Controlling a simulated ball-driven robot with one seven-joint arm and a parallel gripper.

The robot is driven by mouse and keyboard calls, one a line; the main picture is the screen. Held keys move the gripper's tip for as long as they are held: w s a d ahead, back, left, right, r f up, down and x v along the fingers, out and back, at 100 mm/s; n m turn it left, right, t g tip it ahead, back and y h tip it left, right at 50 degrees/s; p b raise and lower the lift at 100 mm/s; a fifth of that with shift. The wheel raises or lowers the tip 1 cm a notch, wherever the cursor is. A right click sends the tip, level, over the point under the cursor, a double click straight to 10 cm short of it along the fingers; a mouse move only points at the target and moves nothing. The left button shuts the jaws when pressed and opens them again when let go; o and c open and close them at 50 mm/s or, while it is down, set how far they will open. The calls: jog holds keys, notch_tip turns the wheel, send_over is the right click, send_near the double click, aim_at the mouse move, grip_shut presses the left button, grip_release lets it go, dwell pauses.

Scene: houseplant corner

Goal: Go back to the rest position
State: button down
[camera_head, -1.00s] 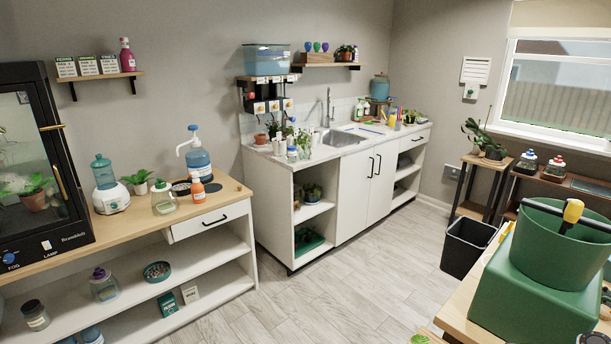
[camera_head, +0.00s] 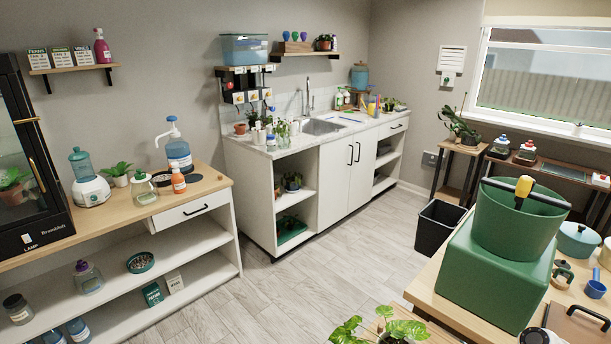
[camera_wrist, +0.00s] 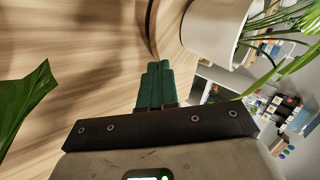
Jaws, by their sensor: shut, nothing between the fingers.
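My gripper (camera_wrist: 154,85) shows only in the wrist view. Its two green fingers are together, with nothing between them. They point toward a light wooden surface (camera_wrist: 85,45); I cannot tell how far off it is. A white plant pot (camera_wrist: 215,32) with long green leaves stands to the upper right of the fingers. Part of a broad green leaf (camera_wrist: 25,112) reaches in at the left. The gripper does not show in the head view.
In the head view, a wooden table at the right bears a green box (camera_head: 495,270) with a green bucket (camera_head: 520,220). A black bin (camera_head: 438,227) stands on the floor. A leafy plant (camera_head: 385,330) is at the bottom. The floor (camera_head: 330,245) in the middle is clear.

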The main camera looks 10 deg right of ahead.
jog(key=s+a+n+h, duration=0.1)
jog(key=s+a, duration=0.1)
jog(key=s+a+f+n+g+h, duration=0.1)
jog(key=s+a, duration=0.1)
jog(key=s+a+n+h, duration=0.1)
jog(key=s+a, duration=0.1)
jog(key=shift+s+a+f+g+h, duration=0.15)
jog(key=shift+s+a+g+h, duration=0.15)
jog(key=shift+a+g, duration=0.1)
jog(key=s+a+r+n+h, duration=0.35)
jog(key=s+a+r, duration=0.25)
jog(key=s, duration=0.3)
jog(key=s+f+g, duration=0.1)
jog(key=s+f, duration=0.1)
jog(key=s, duration=0.1)
jog(key=s+d+f+g, duration=0.1)
jog(key=s+f, duration=0.1)
jog(key=s, duration=0.1)
jog(key=s+f+g, duration=0.1)
jog(key=s+f, duration=0.1)
jog(key=s, duration=0.1)
jog(key=shift+s+d+f, duration=0.2)
jog(key=shift+s+f, duration=0.1)
jog(key=shift+s, duration=0.05)
jog(key=shift+w, duration=0.1)
